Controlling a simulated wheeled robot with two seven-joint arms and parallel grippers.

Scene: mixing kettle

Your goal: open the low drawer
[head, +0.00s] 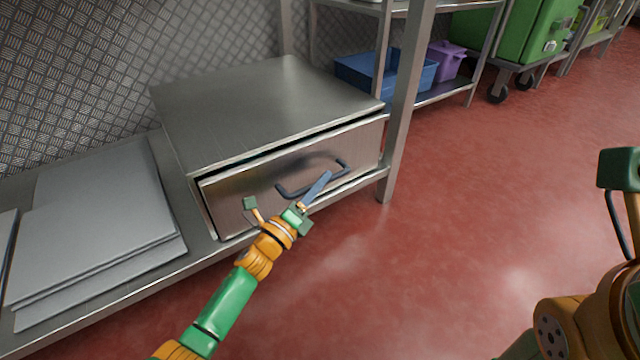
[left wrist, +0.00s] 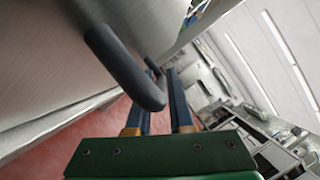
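The low drawer (head: 250,197) has a steel front in a low metal cabinet (head: 262,103). A thin dark gap shows along its top edge. Its dark bar handle (head: 294,191) sticks out from the front, and the handle (left wrist: 124,66) looms large in the left wrist view. My left gripper (head: 319,187) is at the handle. In the left wrist view its two blue fingers (left wrist: 162,98) are close together, with the handle's bar between them. The gap is about the bar's thickness, so it looks shut on the handle. My right arm shows at the right edge; its fingertips are out of view.
Flat grey sheets (head: 95,215) lie on the shelf left of the cabinet. A steel post (head: 402,105) stands at its right corner. A blue bin (head: 415,74) and a purple container (head: 447,60) sit behind it. Red floor (head: 450,220) in front is clear.

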